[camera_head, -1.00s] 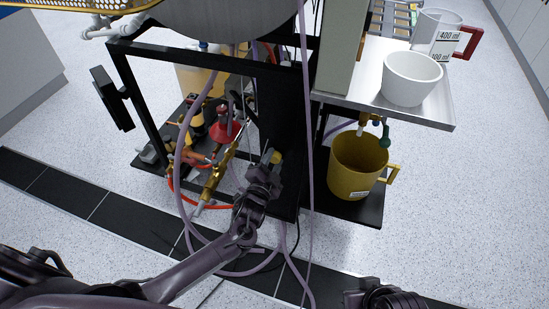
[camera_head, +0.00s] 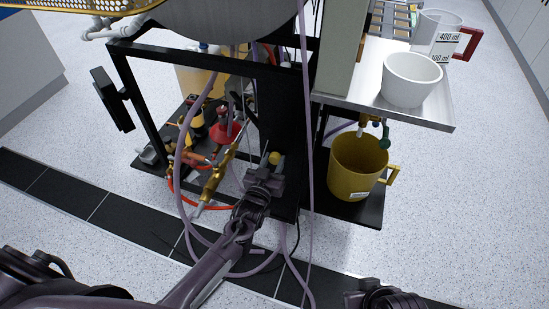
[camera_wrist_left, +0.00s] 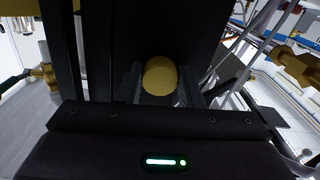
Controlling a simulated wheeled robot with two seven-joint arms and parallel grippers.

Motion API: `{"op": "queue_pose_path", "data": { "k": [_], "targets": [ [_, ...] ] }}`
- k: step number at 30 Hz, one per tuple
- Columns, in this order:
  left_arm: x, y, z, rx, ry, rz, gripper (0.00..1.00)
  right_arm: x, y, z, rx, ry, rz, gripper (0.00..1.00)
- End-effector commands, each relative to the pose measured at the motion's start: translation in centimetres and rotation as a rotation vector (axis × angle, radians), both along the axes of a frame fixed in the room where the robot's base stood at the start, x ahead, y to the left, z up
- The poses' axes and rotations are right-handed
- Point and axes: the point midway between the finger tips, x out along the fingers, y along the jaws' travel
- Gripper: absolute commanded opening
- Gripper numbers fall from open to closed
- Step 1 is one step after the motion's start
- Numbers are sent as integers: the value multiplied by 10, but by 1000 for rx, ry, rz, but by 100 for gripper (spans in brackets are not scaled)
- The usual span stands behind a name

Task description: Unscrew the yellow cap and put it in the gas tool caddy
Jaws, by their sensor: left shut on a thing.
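The yellow cap (camera_head: 274,158) is a small round knob beside the black post of the cart frame. In the left wrist view the yellow cap (camera_wrist_left: 160,77) sits between the two fingers. My left gripper (camera_head: 268,170) is shut on it. Whether the cap is still on its thread is hidden. My right gripper (camera_head: 376,298) shows only in part at the bottom edge, and its fingers cannot be made out. A yellow container (camera_head: 355,165) with a side handle and a small label stands to the right. I cannot tell for sure which thing is the gas tool caddy.
Purple hoses (camera_head: 310,180) hang close to my left arm. Brass fittings (camera_head: 214,182) and a red valve part (camera_head: 222,133) are left of the gripper. A metal shelf (camera_head: 430,110) with a white cup (camera_head: 411,80) overhangs the yellow container.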

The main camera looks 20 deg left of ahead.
Motion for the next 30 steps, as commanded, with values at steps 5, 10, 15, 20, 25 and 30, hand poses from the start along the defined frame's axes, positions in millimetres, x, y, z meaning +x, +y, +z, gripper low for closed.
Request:
{"op": "queue_pose_path", "data": {
  "k": [5,10,15,20,25,30],
  "targets": [
    [0,0,0,-1,0,0,0,0,0,0,0,0,0,0],
    [0,0,0,-89,3,2,0,0,0,1,0,0,0,0],
    [-1,0,1,-453,16,5,0,0,0,6,0,0,0,0],
    [-1,0,2,-800,27,3,0,0,0,11,0,0,0,0],
    [-1,1,1,-998,34,1,0,0,0,13,0,0,0,0],
    [-1,0,0,-1014,35,-1,0,0,0,13,0,0,0,0]
  ]
}}
